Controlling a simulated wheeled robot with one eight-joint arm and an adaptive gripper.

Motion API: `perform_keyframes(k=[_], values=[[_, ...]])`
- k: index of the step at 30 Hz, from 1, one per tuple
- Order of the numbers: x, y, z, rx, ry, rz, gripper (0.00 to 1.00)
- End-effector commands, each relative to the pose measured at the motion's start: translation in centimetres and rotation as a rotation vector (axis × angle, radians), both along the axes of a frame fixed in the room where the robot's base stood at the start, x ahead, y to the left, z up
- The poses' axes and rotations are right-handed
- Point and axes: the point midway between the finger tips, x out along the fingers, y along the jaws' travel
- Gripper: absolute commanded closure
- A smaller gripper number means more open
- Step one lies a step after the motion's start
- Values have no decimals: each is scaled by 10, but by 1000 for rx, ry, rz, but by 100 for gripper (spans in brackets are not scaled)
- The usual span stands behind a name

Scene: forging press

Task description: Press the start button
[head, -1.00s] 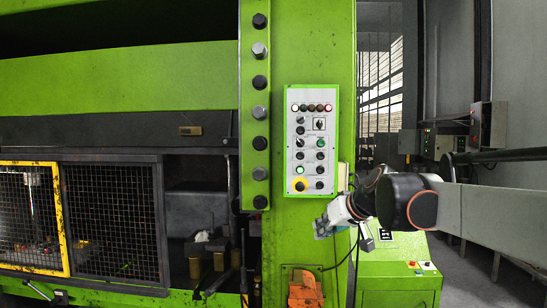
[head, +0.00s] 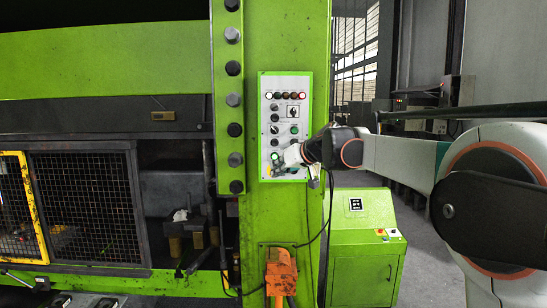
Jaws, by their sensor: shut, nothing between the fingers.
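The grey control panel (head: 284,88) is on the green press column. A lit green button (head: 274,156) shows at its lower left, and a second green button (head: 294,130) sits higher on the right. The labels are too small to read, so I cannot tell which is marked start. My gripper (head: 277,168) is shut and empty in front of the lower panel, just below the lit green button in the picture. It hides the yellow emergency-stop area. I cannot tell whether the fingertips touch the panel.
A row of indicator lamps (head: 284,95) tops the panel, with black knobs below. An orange foot-pedal-like box (head: 280,270) hangs low on the column. A green cabinet (head: 365,250) stands to the right. The mesh guard (head: 85,200) is at left.

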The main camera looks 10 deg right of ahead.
Motion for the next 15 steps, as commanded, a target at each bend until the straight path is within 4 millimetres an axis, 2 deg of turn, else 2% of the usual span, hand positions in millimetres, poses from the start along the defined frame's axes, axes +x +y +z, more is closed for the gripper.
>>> perform_keyframes(k=[7,15], values=[[8,-2,1,0,0,0,100],[41,-8,2,0,0,0,100]])
